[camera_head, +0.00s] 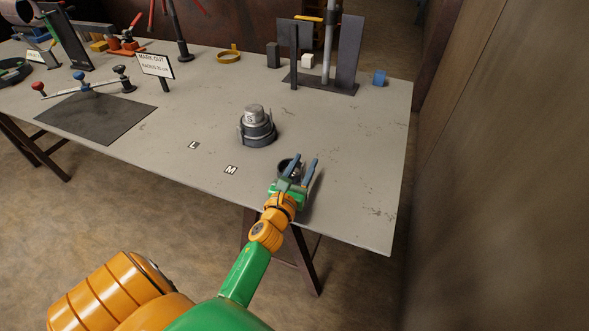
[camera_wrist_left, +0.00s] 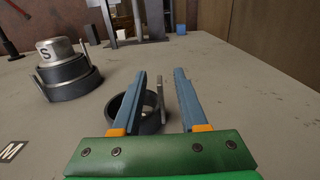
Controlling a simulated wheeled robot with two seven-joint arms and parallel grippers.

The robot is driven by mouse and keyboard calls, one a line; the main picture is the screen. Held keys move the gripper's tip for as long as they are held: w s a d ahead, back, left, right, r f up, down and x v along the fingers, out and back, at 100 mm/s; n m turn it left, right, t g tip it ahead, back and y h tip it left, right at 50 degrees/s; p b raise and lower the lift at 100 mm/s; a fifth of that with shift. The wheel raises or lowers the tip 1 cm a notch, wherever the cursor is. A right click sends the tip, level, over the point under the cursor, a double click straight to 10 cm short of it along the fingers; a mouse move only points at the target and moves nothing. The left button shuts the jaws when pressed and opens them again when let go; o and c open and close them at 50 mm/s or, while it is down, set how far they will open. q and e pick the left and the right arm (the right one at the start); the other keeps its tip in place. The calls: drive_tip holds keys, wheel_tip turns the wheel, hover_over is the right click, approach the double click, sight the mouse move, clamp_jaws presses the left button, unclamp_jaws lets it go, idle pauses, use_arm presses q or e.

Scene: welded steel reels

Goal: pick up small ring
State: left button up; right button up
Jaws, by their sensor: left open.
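A small dark ring (camera_head: 285,164) lies on the table by my left gripper (camera_head: 305,162). In the left wrist view the ring (camera_wrist_left: 117,108) has an upright grey tab (camera_wrist_left: 160,96), which shows between the two blue fingers. My left gripper (camera_wrist_left: 160,76) is open, and its left finger hides part of the ring. Whether a finger touches the ring I cannot tell. A stepped dark stack (camera_head: 258,133) with a silver top marked S stands farther back; it also shows in the left wrist view (camera_wrist_left: 70,80). My right gripper is not in view.
Markers L (camera_head: 193,145) and M (camera_head: 231,170) lie on the grey table (camera_head: 350,195). A dark mat (camera_head: 95,118), a sign (camera_head: 155,65) and a yellow ring (camera_head: 229,56) are left and back. A steel stand (camera_head: 320,85) and blue block (camera_head: 379,77) are at the back right.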

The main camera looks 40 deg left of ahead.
use_arm(q)
drive_tip(key=shift+s, duration=0.1)
clamp_jaws()
idle(1.3)
